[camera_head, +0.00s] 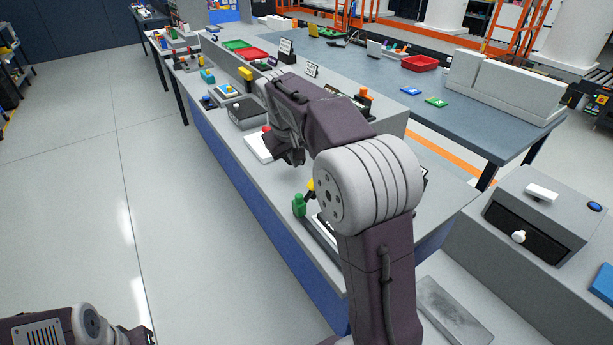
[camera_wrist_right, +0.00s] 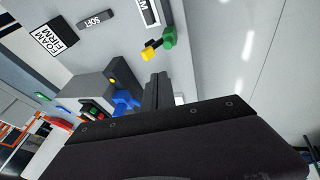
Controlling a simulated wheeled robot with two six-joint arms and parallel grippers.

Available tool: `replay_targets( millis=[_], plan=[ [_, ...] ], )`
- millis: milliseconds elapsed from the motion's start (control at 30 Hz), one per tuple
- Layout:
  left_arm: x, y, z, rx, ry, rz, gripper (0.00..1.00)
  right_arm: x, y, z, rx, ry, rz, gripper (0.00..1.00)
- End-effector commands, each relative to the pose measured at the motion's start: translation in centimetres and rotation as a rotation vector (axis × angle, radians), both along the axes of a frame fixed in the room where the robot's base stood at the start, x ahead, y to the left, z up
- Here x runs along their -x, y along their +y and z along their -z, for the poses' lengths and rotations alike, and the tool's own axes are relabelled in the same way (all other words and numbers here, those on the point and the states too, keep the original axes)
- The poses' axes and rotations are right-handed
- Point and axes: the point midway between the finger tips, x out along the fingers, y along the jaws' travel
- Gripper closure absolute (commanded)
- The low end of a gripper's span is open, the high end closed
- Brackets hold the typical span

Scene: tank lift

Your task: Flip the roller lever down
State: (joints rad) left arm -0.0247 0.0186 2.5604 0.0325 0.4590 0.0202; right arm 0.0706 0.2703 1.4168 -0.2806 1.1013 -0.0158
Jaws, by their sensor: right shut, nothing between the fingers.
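My right gripper (camera_head: 290,155) is shut and empty above the grey workbench. Its shut fingers also show in the right wrist view (camera_wrist_right: 158,92). A green piece (camera_head: 299,205) stands on the bench below and right of the gripper, with a yellow piece (camera_head: 310,184) partly behind my arm. In the wrist view the yellow piece (camera_wrist_right: 150,49) and green piece (camera_wrist_right: 169,37) sit side by side, apart from the fingers. I cannot tell for sure which part is the roller lever. My left arm shows at the lower left; its gripper is out of view.
A white plate (camera_head: 258,148) with a red knob (camera_head: 266,129) lies beside the gripper. A dark grey box (camera_head: 246,113) stands further back. A blue part (camera_wrist_right: 125,101) is close to the fingers in the wrist view. The floor left of the bench is clear.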

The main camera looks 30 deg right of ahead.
Motion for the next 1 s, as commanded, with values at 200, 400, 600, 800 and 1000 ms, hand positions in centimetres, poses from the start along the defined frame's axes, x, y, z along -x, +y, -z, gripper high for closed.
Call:
replay_targets(
  millis=[200,400,600,800,1000],
  plan=[
    [0.0,0.0,0.9,0.0,0.0,0.0,0.64,-1.0,-0.9,3.3,-0.001,0.005,0.001,1.0],
    [0.0,0.0,1.7,0.0,0.0,0.0,0.64,-2.4,-2.1,7.4,-0.001,0.005,0.001,1.0],
    [0.0,0.0,2.2,0.0,0.0,0.0,0.64,-3.3,-4.0,10.2,-0.001,0.003,0.004,1.0],
    [0.0,0.0,2.3,0.0,0.0,0.0,0.64,-3.4,-5.5,11.4,0.0,0.001,0.001,1.0],
    [0.0,0.0,2.3,0.0,0.0,0.0,0.64,-3.5,-5.7,11.6,0.0,0.0,0.001,1.0]
  ],
)
